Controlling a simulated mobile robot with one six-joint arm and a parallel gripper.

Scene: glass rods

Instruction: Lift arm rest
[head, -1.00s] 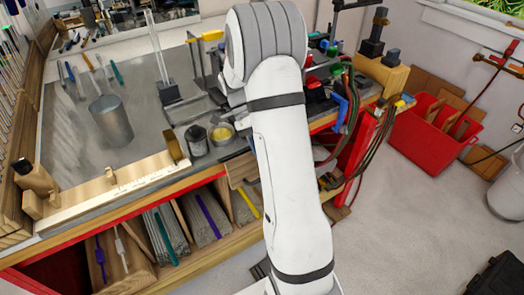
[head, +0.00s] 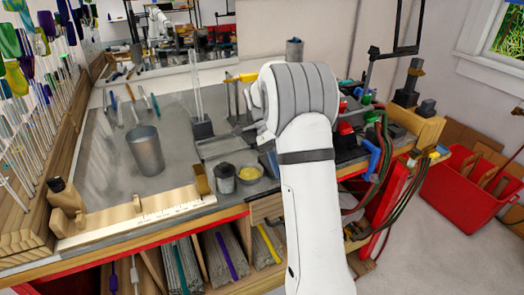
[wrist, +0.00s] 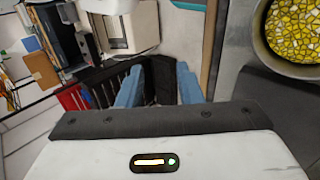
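My gripper (wrist: 159,72) shows in the wrist view with its two blue fingers apart and nothing seen between them. In the head view my white arm hides the gripper. Clear glass rods (head: 197,85) stand upright in a dark block on the grey workbench top (head: 100,175). Rods with coloured ends (head: 30,80) hang on a rack at the left wall. More rods (head: 180,268) lie bundled in the shelf compartments under the bench.
A metal cup (head: 146,152), a dark jar (head: 224,178) and a bowl of yellow pieces (head: 249,174) stand on the bench. The bowl also shows close in the wrist view (wrist: 290,30). A red crate (head: 465,190) stands on the floor at right, beyond torch hoses (head: 385,160).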

